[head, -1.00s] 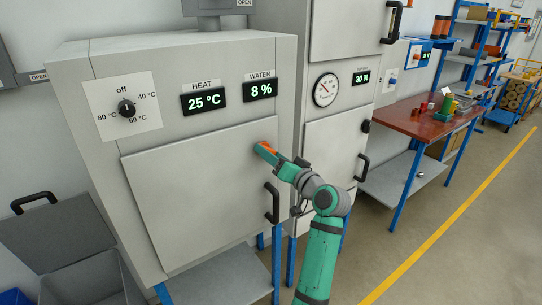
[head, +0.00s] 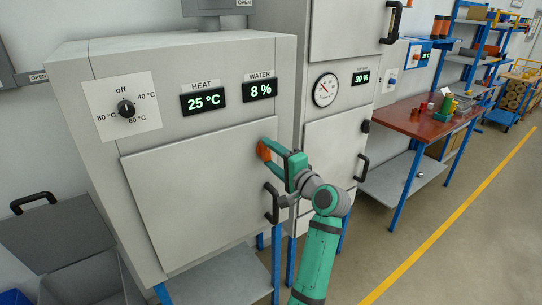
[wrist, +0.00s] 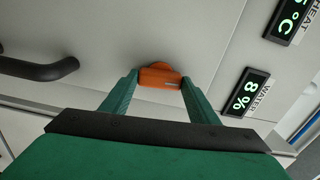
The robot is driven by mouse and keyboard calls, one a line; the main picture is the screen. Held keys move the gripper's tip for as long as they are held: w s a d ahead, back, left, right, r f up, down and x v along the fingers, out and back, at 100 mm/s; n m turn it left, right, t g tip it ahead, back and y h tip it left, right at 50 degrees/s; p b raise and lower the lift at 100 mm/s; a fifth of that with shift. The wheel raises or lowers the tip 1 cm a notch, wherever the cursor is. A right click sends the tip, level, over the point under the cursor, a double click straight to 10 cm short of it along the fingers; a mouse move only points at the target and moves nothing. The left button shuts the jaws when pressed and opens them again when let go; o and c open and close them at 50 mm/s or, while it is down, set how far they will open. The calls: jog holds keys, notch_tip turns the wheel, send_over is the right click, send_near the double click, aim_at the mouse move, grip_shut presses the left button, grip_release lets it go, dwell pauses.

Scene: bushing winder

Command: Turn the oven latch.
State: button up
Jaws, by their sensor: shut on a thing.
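The oven (head: 190,190) is the large light grey cabinet at left in the head view, with its door closed flat. The orange latch (head: 263,151) is at the upper right edge of the door. It also shows in the wrist view (wrist: 159,76), against the grey front. My gripper (head: 271,152) reaches it from the right, and its two green fingers are shut on the latch, one on each side. In the wrist view my gripper (wrist: 158,84) has the latch between its fingertips. The latch's base is partly hidden by the fingers.
A black door handle (head: 272,203) is just below my gripper. The panel above has a dial (head: 126,108) and HEAT (head: 204,99) and WATER (head: 259,88) displays. A second cabinet (head: 335,140) stands close at right.

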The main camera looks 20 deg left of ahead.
jog(key=shift+d+m, duration=0.1)
jog(key=shift+m, duration=0.5)
jog(key=o, duration=1)
jog(key=shift+o, duration=0.2)
jog(key=v, duration=1)
jog(key=shift+s+d, duration=0.25)
jog(key=shift+d, duration=0.1)
